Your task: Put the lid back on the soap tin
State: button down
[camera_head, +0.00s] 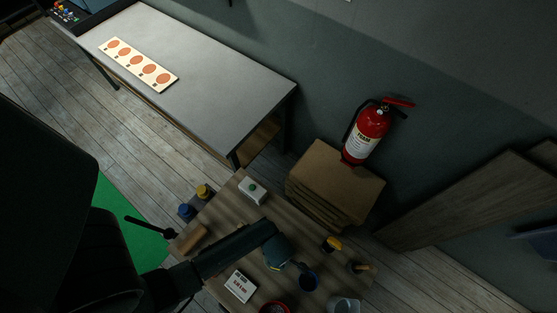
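My arm reaches over the small wooden table (228,222), and my gripper (281,265) is a small dark shape at its end, seen from above. Its fingers are too dark and small to make out, so I cannot tell if they are open or hold anything. A round dark blue container (308,281) stands just right of and below my gripper; it may be the soap tin, but I cannot tell. A yellow-and-black item (332,245) lies to the right of my gripper. I cannot make out a separate tin lid.
A white box with a green spot (253,190), a tan cylinder (191,239), a white card (240,286), a red container (273,308) and a pale cup (343,305) are on the table. Stacked brown boards (330,185) and a fire extinguisher (368,132) stand behind.

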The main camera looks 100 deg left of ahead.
dwell(0.3)
jog(key=shift+c, duration=1.4)
grip_release()
notch_tip(320, 180, up, 5)
jog(key=p, duration=0.5)
jog(key=shift+r+p, duration=0.75)
jog(key=shift+r, duration=0.25)
grip_shut()
